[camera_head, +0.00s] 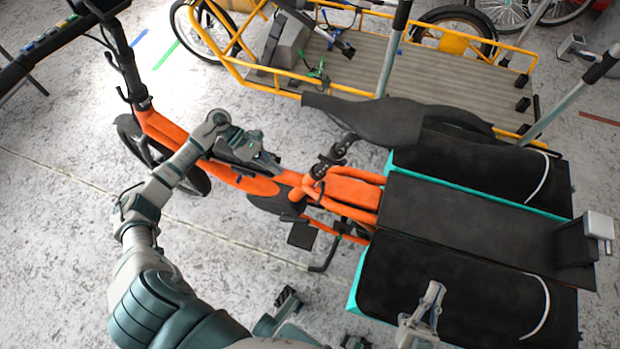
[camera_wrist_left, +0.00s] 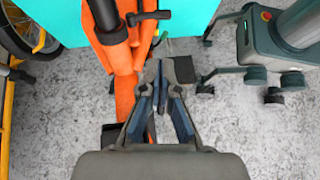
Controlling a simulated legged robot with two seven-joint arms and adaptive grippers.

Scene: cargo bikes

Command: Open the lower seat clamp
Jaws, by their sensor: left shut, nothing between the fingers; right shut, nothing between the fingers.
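The orange cargo bike (camera_head: 255,183) stands across the middle of the head view, with its black saddle (camera_head: 370,120) on a seat post. Dark clamp parts (camera_head: 320,171) sit around the post below the saddle; which is the lower seat clamp is hard to tell. In the left wrist view, a black clamp lever (camera_wrist_left: 148,16) sticks out right of the post. My left gripper (camera_head: 277,167) is shut and empty, above the frame and left of the clamp parts; its fingertips (camera_wrist_left: 161,80) show below the lever, apart from it. My right gripper (camera_head: 432,292) is shut over the rear bag.
Black side bags (camera_head: 445,290) with teal edges flank the rear deck (camera_head: 470,222). A yellow-framed cargo bike (camera_head: 440,72) stands behind. A pedal (camera_head: 301,235) juts out on the near side. Open concrete floor lies at left.

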